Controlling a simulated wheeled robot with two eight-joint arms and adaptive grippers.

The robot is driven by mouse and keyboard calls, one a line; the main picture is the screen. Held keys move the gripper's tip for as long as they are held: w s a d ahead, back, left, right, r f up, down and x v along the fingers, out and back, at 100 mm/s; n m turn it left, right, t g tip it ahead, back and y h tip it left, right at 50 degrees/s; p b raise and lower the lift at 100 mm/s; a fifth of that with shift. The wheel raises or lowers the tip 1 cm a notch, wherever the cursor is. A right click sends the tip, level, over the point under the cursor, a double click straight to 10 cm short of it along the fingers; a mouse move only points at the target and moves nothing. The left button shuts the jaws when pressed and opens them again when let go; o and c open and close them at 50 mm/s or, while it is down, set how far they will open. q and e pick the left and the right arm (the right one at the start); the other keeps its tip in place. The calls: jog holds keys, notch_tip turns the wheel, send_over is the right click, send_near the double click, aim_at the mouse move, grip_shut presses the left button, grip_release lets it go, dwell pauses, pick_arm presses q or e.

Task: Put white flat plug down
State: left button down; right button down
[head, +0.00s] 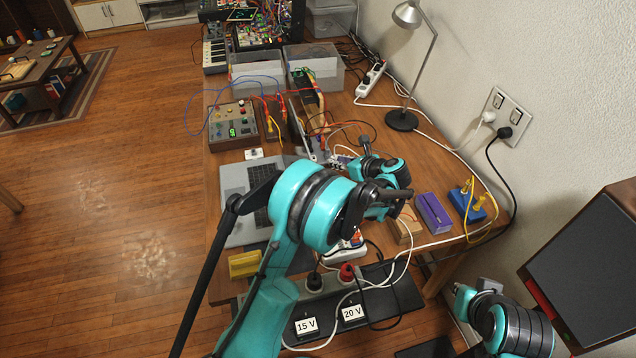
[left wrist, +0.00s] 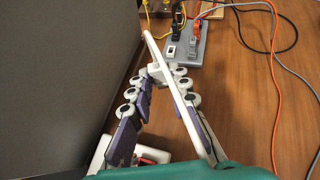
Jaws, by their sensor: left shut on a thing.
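The white flat plug (left wrist: 157,72) is between the fingertips of my left gripper (left wrist: 164,76) in the left wrist view. The gripper is shut on it. A white cable passes over the plug and along the right finger. The plug is above or beside a grey board (left wrist: 187,50) with a white switch and orange and black connectors; I cannot tell whether they touch. In the head view my left gripper (head: 338,160) is small, beyond my teal arm, near the laptop's far right corner. The plug cannot be made out there.
The laptop (head: 236,200) lies at the table's left, its dark screen (left wrist: 60,70) close beside the left gripper. Red and white cables cross the wood. A lamp (head: 402,119), a purple box (head: 433,213) and a blue box (head: 468,205) stand right. Bare wood shows right in the wrist view.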

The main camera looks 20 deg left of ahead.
pick_arm(q)
notch_tip(320, 180, down, 10)
jog(key=b, duration=0.4)
jog(key=shift+d, duration=0.15)
jog(key=shift+r, duration=0.2)
jog(key=shift+f, duration=0.65)
jog(key=c, duration=1.7)
grip_release()
jog(key=shift+c, duration=0.2)
jog(key=shift+r, duration=0.1)
